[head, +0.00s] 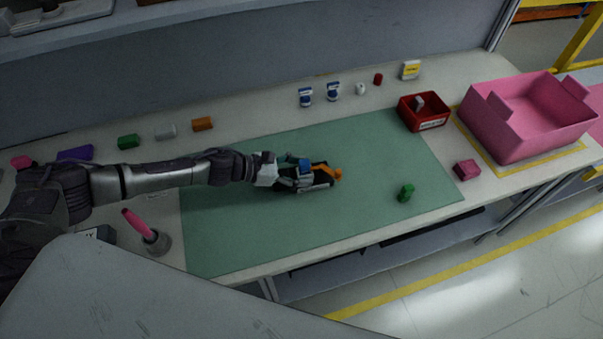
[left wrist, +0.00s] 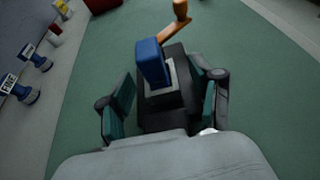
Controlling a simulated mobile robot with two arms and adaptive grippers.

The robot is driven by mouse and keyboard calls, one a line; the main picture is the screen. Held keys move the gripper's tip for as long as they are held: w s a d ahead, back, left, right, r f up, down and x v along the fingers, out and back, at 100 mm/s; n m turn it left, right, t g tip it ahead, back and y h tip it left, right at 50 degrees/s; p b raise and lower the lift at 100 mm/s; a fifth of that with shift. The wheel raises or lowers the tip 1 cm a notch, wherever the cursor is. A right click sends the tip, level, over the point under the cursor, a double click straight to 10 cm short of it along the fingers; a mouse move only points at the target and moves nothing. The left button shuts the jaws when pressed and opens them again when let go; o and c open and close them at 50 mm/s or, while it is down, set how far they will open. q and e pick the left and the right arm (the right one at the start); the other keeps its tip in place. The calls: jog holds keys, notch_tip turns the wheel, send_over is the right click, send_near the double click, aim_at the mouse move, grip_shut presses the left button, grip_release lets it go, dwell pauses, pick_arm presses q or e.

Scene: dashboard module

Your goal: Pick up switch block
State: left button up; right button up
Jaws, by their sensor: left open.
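A blue block (left wrist: 152,64), which looks like the switch block, stands on a black base (left wrist: 172,112) with a pale plate around its foot. An orange lever (left wrist: 176,26) sticks out at the base's far end; it also shows in the head view (head: 330,175). My left gripper (left wrist: 162,88) is open, with one finger on each side of the blue block and base. I cannot tell whether the fingers touch them. In the head view my left gripper (head: 302,177) covers most of the base. My right gripper is not in view.
The base sits on a green mat (head: 235,235). A green piece (head: 405,193) stands on the mat to the right. A red bin (head: 423,112), a pink bin (head: 530,118) and a pink block (head: 467,170) lie further right. Several small blocks line the back.

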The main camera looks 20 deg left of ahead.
pick_arm(q)
grip_shut()
dwell(0.3)
dwell(0.4)
